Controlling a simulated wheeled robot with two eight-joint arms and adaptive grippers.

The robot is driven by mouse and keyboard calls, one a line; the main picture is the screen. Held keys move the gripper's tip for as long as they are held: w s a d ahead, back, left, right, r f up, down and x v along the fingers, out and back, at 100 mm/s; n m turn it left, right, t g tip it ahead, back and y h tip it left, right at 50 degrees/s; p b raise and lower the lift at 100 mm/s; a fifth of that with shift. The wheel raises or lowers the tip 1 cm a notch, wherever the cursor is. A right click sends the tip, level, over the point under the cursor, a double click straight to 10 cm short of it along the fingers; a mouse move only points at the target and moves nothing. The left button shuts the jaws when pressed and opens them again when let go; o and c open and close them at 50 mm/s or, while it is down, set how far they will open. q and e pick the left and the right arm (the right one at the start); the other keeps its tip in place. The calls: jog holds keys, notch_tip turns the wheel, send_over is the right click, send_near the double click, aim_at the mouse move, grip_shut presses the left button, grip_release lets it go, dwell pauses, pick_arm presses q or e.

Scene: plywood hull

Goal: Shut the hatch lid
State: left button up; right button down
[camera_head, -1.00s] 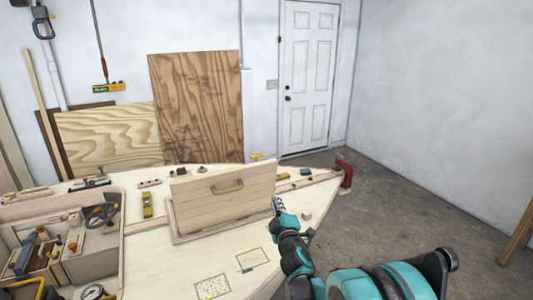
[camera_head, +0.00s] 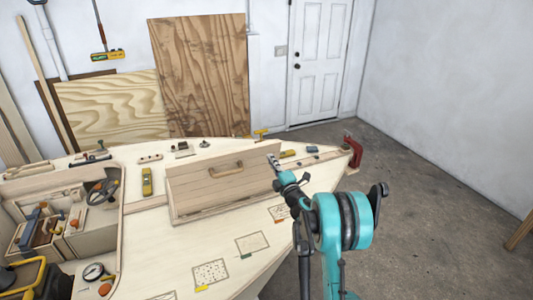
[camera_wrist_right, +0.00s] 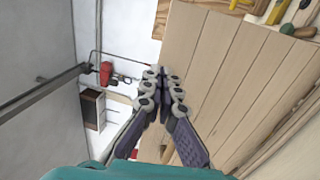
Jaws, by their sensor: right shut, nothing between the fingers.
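The hatch lid (camera_head: 205,192) is a pale planked wooden panel with a wooden handle (camera_head: 226,169). It stands raised and tilted over its frame (camera_head: 176,221) on the plywood deck. My right gripper (camera_head: 273,160) is at the lid's upper right corner, its fingers closed and empty. In the right wrist view the closed fingers (camera_wrist_right: 162,76) point along the lid (camera_wrist_right: 238,80), which fills the right side. I cannot tell whether they touch it. My left gripper is not in view.
A yellow level (camera_head: 147,182) lies on the deck left of the lid. A red clamp (camera_head: 354,152) sits at the hull's right tip. An open compartment with tools (camera_head: 60,225) is at the left.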

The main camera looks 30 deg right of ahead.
aim_at(263, 146)
jog(key=w, duration=0.3)
jog(key=w+r, duration=0.1)
jog(key=w, duration=0.1)
jog(key=shift+d+b, duration=0.1)
jog(key=shift+b, duration=0.25)
jog(key=shift+w, duration=0.1)
